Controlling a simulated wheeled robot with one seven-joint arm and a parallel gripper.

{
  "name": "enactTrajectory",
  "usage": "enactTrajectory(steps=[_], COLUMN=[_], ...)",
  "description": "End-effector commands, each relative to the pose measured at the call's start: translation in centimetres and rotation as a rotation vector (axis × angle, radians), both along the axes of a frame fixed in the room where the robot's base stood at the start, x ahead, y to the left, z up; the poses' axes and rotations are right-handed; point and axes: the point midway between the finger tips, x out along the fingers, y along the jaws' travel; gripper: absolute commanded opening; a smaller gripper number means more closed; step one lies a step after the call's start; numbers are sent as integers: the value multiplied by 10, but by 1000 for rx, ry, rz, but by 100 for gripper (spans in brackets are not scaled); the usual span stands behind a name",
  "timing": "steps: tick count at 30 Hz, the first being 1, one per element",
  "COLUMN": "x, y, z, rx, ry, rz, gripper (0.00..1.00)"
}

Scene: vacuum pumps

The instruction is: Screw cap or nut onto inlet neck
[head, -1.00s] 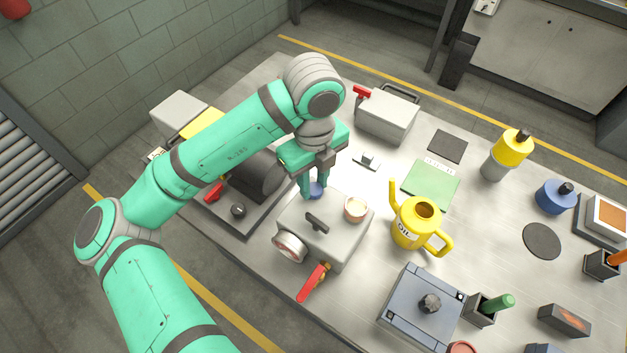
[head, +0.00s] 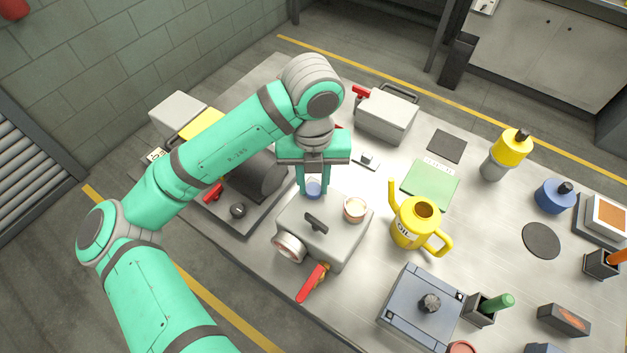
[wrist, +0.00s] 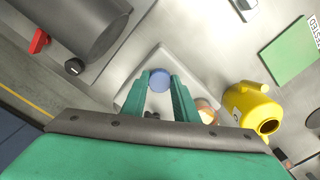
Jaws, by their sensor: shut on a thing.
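A blue round cap (head: 314,189) sits at the back left of the top of a grey pump housing (head: 345,245). It also shows in the wrist view (wrist: 160,80) between my fingertips. My gripper (head: 314,188) points down and is shut on the blue cap. The neck under the cap is hidden, so I cannot tell how far down the cap is. The housing also carries an open copper-rimmed port (head: 355,209) on top, a dark handle (head: 316,222) and a round side port (head: 289,248).
A yellow oil can (head: 412,224) stands just right of the housing. A red-handled valve (head: 312,283) sticks out at its front. A dark motor (head: 262,175) with a red switch lies to the left, and a grey case (head: 386,117) stands behind. A green card (head: 430,185) lies flat.

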Motion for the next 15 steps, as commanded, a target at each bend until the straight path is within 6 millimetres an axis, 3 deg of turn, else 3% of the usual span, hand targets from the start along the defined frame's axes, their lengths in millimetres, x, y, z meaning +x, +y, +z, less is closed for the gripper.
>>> enactTrajectory(steps=[15], x=[-2], y=[4], z=[0], rx=[8], ry=[7], rz=[-332], gripper=[0])
